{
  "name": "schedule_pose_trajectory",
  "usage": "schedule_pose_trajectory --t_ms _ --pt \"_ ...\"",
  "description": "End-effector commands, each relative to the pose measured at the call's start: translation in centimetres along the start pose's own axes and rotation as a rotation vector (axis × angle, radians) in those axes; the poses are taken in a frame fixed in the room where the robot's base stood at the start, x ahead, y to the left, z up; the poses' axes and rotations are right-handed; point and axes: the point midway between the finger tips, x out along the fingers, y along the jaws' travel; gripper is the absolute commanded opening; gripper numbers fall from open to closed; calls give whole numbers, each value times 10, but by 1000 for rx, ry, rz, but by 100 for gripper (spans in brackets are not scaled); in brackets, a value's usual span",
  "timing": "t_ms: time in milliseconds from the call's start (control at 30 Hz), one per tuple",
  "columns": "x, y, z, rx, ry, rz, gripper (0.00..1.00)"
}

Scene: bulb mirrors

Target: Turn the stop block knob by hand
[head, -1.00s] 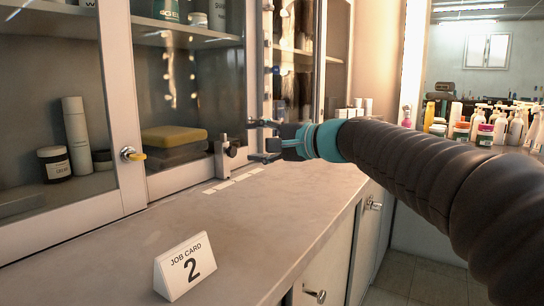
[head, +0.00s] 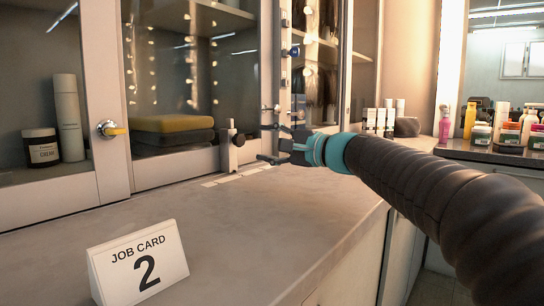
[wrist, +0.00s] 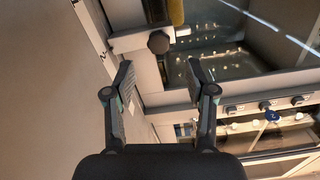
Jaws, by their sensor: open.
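The stop block (head: 229,152) is a small pale grey upright block on the counter against the cabinet front, with a short post on top. Its dark round knob (head: 239,140) faces right, towards my gripper (head: 264,142). My gripper is open and empty, a short gap to the right of the knob, with one finger above the knob's height and one below. In the wrist view the knob (wrist: 158,42) shows beyond and between the spread fingertips (wrist: 159,73), in front of the stop block (wrist: 130,42). No finger touches it.
A job card (head: 138,264) marked 2 stands at the front left. Small switches (wrist: 266,104) line the frame beside the block. The counter between card and block is clear.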

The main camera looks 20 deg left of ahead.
Motion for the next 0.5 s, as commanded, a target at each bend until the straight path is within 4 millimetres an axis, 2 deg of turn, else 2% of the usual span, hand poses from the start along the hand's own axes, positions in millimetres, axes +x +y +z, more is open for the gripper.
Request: schedule_pose_trajectory --t_ms 167,500 --pt "3 2 -4 0 6 -1 56" --pt "34 2 -6 -1 8 -1 56"
